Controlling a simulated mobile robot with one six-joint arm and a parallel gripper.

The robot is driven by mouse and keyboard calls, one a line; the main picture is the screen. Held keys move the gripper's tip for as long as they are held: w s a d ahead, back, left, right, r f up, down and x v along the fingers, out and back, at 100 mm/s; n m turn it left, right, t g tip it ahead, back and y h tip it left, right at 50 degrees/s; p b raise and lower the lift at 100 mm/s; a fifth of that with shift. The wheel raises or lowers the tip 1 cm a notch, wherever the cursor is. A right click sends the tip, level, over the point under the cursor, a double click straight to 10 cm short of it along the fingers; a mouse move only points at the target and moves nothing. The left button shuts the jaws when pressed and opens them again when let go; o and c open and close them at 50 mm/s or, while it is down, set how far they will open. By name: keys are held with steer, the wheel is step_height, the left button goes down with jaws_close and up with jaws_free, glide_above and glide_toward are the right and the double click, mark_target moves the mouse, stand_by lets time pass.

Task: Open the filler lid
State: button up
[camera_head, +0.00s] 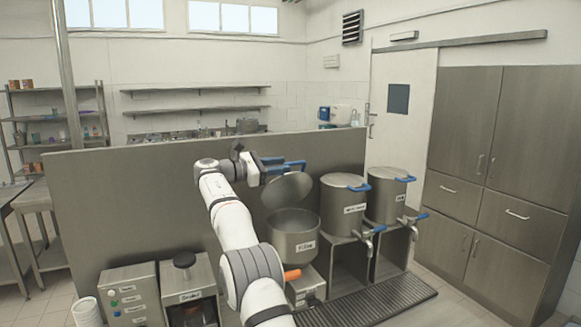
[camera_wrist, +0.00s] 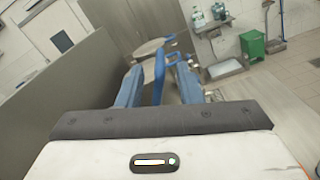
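The filler is a steel pot (camera_head: 292,240) with a label on its front, standing behind my arm in the head view. Its round lid (camera_head: 287,190) is raised and steeply tilted above the pot, so the pot's mouth shows open. My gripper (camera_head: 300,165) is at the lid's upper side, its blue fingers pointing right. In the wrist view, my gripper (camera_wrist: 160,66) has its two blue fingers spread apart. A blue handle (camera_wrist: 158,82) stands between them, with visible gaps on both sides. Finger contact with the handle is not visible.
Two steel pots with blue handles (camera_head: 345,205) (camera_head: 390,195) stand right of the filler. A steel partition (camera_head: 120,200) rises behind. A drip grate (camera_head: 375,300) lies in front. A green bin (camera_wrist: 252,45) stands beyond.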

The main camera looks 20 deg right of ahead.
steer(key=shift+a, duration=0.85)
